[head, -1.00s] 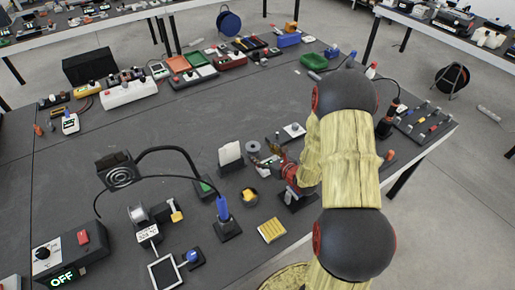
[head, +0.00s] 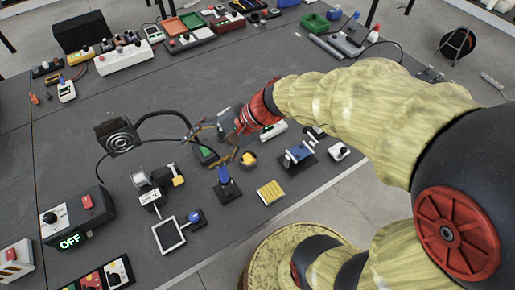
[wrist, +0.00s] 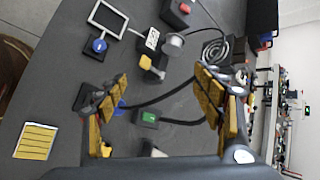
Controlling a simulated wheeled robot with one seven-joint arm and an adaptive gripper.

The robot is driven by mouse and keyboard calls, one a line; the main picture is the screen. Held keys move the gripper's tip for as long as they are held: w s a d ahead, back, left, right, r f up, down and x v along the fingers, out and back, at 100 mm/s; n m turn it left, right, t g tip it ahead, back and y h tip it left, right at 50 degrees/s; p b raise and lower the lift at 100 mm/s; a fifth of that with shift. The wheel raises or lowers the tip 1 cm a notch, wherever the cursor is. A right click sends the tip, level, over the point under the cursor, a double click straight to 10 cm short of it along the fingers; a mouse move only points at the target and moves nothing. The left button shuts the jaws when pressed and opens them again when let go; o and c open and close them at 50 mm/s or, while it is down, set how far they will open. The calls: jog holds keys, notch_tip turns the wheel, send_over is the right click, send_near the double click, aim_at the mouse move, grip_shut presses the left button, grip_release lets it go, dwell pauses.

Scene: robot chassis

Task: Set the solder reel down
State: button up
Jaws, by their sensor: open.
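A pale grey spool (head: 139,177), which looks like the solder reel, stands on the dark table beside a white-labelled block. It also shows in the wrist view (wrist: 173,46), beyond the fingertips at the top centre. My gripper (head: 211,143) is above the table to the right of the spool and apart from it. In the wrist view my gripper (wrist: 160,90) has its yellow-padded fingers spread wide, with nothing held between them. My wrist hides part of the table behind it in the head view.
A coiled round device (head: 119,141) with a black hose stands left of my gripper. A blue-topped stand (head: 224,183), a yellow pad (head: 271,191) and a framed plate (head: 170,235) stand nearer the front edge. The OFF box (head: 73,220) is at left. Bare table lies behind the hose.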

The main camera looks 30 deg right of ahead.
jog(key=s+d+r+n+t+h, duration=0.1)
jog(key=s+d+r+n+h, duration=0.6)
jog(key=s+n, duration=0.4)
jog(key=d+h, duration=0.1)
jog(key=d, duration=0.1)
jog(key=shift+s+d+r, duration=0.15)
jog(key=shift+s+d, duration=0.1)
jog(key=shift+d, duration=0.1)
dwell(1.3)
